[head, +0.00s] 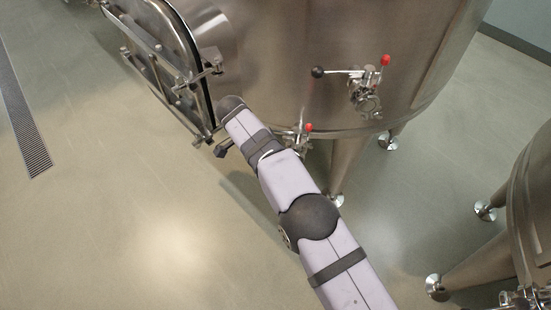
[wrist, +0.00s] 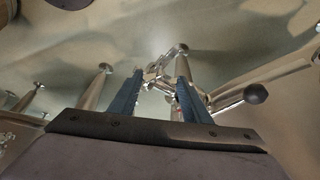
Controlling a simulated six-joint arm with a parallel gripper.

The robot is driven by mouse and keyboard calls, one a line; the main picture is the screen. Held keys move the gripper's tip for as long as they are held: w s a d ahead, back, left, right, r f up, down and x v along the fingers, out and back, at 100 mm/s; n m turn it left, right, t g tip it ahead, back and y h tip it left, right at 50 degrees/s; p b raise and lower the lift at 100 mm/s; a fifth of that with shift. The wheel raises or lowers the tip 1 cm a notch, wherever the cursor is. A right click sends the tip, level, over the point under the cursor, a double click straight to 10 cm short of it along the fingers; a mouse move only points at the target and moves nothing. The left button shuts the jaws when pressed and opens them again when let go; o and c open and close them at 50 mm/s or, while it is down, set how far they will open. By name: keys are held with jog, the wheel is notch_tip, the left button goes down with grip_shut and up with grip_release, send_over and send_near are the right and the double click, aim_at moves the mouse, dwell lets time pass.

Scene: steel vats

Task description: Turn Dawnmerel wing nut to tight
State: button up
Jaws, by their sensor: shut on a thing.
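The large steel vat (head: 270,60) has a hatch (head: 160,62) with clamp hardware at the upper left of the head view. In the wrist view my gripper (wrist: 160,66) has its two blue fingers on either side of a small shiny metal fitting (wrist: 158,72), which looks like the wing nut, and it is shut on it. The fingers partly cover the fitting, so its turn angle is hard to read. In the head view my wrist hides the fingers and the nut. No readable name label shows.
A rod with a dark ball knob (wrist: 255,94) sits close right of my fingers. A valve (head: 365,95) with red and black knobs is on the vat wall. Another vat (head: 535,200) stands at the right. The floor at left is clear, with a drain grate (head: 20,120).

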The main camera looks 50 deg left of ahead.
jog(key=shift+s+f+m+p, duration=0.1)
jog(key=shift+f+m+p, duration=0.15)
jog(key=shift+m+p, duration=0.2)
dwell(0.3)
jog(key=o, duration=1)
jog(key=shift+o, duration=0.2)
jog(key=shift+r, duration=0.1)
jog(key=shift+r, duration=0.15)
jog(key=shift+r, duration=0.55)
notch_tip(320, 180, up, 9)
jog(key=p, duration=0.5)
jog(key=shift+f+p, duration=0.2)
jog(key=shift+p, duration=0.15)
